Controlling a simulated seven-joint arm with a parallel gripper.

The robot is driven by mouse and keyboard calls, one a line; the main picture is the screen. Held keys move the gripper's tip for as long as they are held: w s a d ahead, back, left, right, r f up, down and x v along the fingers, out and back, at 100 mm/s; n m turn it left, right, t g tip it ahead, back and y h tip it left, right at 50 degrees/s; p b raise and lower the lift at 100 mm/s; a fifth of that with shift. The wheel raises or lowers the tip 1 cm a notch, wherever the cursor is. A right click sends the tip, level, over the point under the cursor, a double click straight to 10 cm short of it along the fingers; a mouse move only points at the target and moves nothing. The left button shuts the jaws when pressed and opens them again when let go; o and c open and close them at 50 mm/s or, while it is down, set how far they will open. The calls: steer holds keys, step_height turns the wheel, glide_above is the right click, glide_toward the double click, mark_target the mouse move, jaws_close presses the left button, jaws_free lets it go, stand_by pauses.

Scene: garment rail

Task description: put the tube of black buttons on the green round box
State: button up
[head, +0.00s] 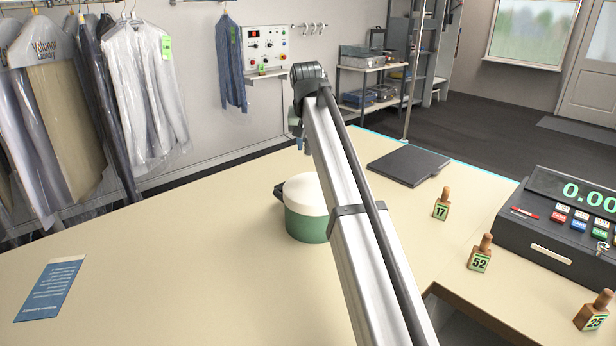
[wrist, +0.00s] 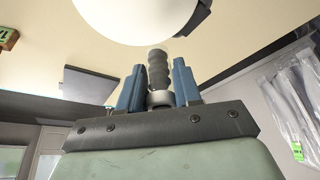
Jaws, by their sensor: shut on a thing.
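The green round box (head: 305,226) with a white lid stands on the counter in the middle of the head view, partly covered by my arm. Its white lid shows at the top of the wrist view (wrist: 140,15). My gripper (wrist: 158,67) has its blue fingers closed on the tube of black buttons (wrist: 157,76), a dark ribbed cylinder with a pale clear end. The tube points towards the lid, and whether they touch is unclear. In the head view the gripper is small, beyond the box, and the tube is not clearly visible.
A dark flat pad (head: 408,165) lies to the right. A blue leaflet (head: 50,289) lies left. The counter (head: 180,260) between leaflet and box is clear.

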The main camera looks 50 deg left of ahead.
steer(key=shift+f, duration=4.4)
steer(key=shift+f, duration=0.1)
steer(key=o, duration=1)
steer(key=v, duration=1.2)
